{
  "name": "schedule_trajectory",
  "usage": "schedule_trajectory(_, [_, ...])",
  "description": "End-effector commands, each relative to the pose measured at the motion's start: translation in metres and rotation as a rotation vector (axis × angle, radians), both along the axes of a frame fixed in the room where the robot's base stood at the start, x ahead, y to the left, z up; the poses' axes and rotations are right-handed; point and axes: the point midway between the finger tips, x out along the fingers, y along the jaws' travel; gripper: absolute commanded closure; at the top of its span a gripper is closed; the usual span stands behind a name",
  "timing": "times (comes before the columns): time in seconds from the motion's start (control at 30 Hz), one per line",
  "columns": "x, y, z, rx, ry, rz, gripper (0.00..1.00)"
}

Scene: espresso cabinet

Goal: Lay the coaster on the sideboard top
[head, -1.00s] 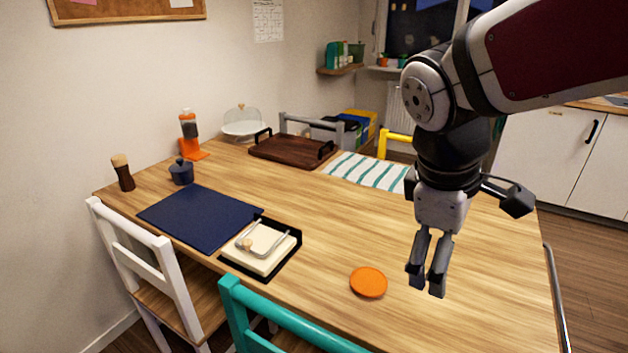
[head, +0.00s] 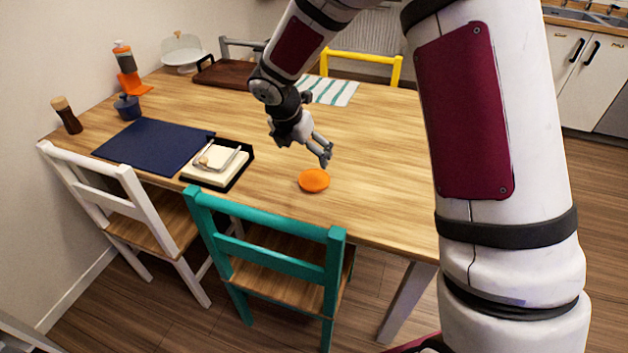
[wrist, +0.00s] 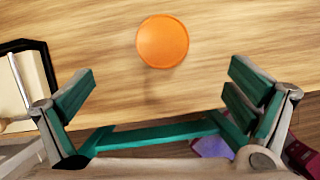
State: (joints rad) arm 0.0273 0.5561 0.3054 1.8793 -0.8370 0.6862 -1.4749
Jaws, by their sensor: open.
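The coaster is a round, flat orange disc (head: 314,180) lying on the wooden table near its front edge. In the wrist view the orange coaster (wrist: 163,41) is at the top centre, beyond the spread fingers. My gripper (head: 325,156) is open and empty, just above and slightly behind the coaster in the head view, apart from it. In the wrist view its fingers (wrist: 160,88) stand wide apart at left and right. I cannot make out a sideboard in these frames.
A teal chair (head: 270,245) and a white chair (head: 125,190) stand at the front of the table (head: 385,165). Left of the coaster are a black tray with napkins (head: 218,165) and a navy mat (head: 155,147). The tabletop right of the coaster is clear.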

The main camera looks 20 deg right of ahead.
Motion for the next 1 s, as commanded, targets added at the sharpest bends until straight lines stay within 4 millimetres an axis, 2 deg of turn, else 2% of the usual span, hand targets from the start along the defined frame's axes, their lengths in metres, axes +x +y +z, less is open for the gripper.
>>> schedule_trajectory(0.1, [0.005,-0.007,-0.023,-0.001,0.005,-0.002,0.01])
schedule_trajectory(0.3, [0.015,-0.017,-0.055,-0.001,0.003,-0.003,0.01])
schedule_trajectory(0.67, [0.020,-0.024,-0.077,-0.001,0.002,-0.005,0.01])
schedule_trajectory(1.0, [0.030,-0.037,-0.117,-0.001,0.002,-0.005,0.01])
